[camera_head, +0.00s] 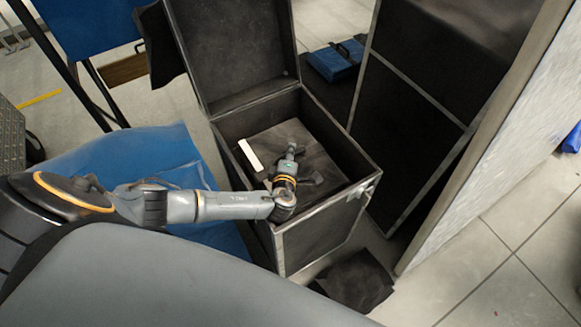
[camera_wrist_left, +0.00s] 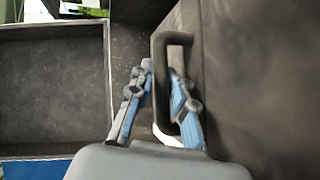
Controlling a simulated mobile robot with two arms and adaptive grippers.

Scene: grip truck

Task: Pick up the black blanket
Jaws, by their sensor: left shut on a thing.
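The black blanket (camera_head: 294,135) is a dark, flat, folded thing inside the open black case. It fills much of the right side of the left wrist view (camera_wrist_left: 250,70). My left gripper (camera_head: 291,150) reaches down into the case over the blanket. In the left wrist view its two fingers (camera_wrist_left: 157,98) are closed around a dark, handle-like loop (camera_wrist_left: 174,38) beside the blanket's surface; the loop seems to be part of it. My left arm hides part of the blanket. My right gripper is out of view.
The open case (camera_head: 318,221) has its lid raised at the back. A white strip (camera_head: 250,155) lies inside. A blue cover (camera_head: 130,150) is at left, a dark cloth (camera_head: 356,281) on the floor in front, and a tall dark panel (camera_head: 425,110) at right.

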